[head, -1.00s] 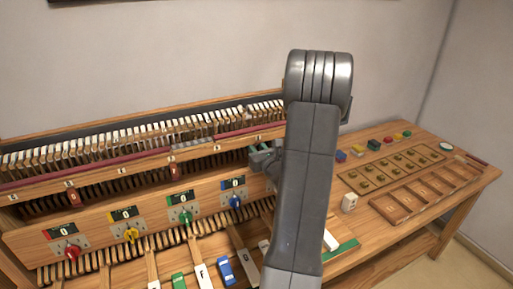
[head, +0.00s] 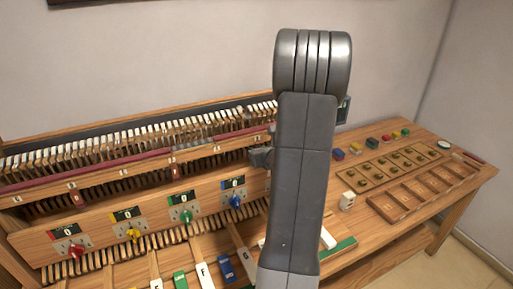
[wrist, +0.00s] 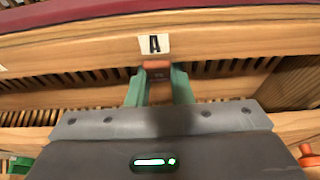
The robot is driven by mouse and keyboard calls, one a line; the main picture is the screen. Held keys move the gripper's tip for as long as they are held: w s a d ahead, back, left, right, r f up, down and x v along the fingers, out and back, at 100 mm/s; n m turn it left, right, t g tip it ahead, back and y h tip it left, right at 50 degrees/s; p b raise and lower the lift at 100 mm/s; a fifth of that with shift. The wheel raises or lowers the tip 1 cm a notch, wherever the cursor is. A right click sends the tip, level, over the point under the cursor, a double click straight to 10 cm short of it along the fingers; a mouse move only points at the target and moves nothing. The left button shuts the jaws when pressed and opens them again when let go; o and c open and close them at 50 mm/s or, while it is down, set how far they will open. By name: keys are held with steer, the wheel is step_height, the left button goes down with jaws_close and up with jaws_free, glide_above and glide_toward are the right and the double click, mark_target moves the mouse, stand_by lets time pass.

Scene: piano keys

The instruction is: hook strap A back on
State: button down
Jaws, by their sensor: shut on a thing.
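In the wrist view, a white label "A" (wrist: 154,44) sits on the wooden rail (wrist: 225,42). Just below it, a short orange-red strap end (wrist: 156,66), which I take for strap A, shows between the green fingers of my gripper (wrist: 158,76). The gripper is shut on it, close under the rail's lower edge. Whether the strap is on a hook cannot be seen. In the head view, my gripper (head: 261,157) is in front of the rail, left of my arm, and the strap is hidden there.
Red straps (head: 175,171) hang from the rail farther left. Below is a panel with coloured knobs (head: 184,216), then lettered keys (head: 204,275). Slatted wood lies behind the fingers. A white block (head: 347,200) and wooden trays (head: 425,192) are on the table at right.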

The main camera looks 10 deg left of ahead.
steer(key=shift+s+d+r+g+h, duration=0.1)
steer(key=shift+s+d+g+h, duration=0.15)
steer(key=shift+g+h, duration=0.55)
steer(key=shift+s+d+g+h, duration=0.1)
steer(key=shift+s+g+h, duration=0.3)
steer(key=shift+g, duration=0.6)
steer(key=shift+s+d+g+h, duration=0.1)
steer(key=shift+d+g+h, duration=0.05)
steer(key=shift+g+h, duration=0.4)
steer(key=c, duration=1.3)
jaws_free()
steer(key=b+v, duration=0.1)
steer(key=v, duration=1.2)
steer(key=shift+s+d+r, duration=0.15)
steer(key=shift+d+r, duration=0.1)
steer(key=shift+r, duration=0.05)
steer(key=p+x, duration=0.1)
steer(key=x, duration=1.3)
steer(key=shift+s+a, duration=0.1)
steer(key=shift+r, duration=0.1)
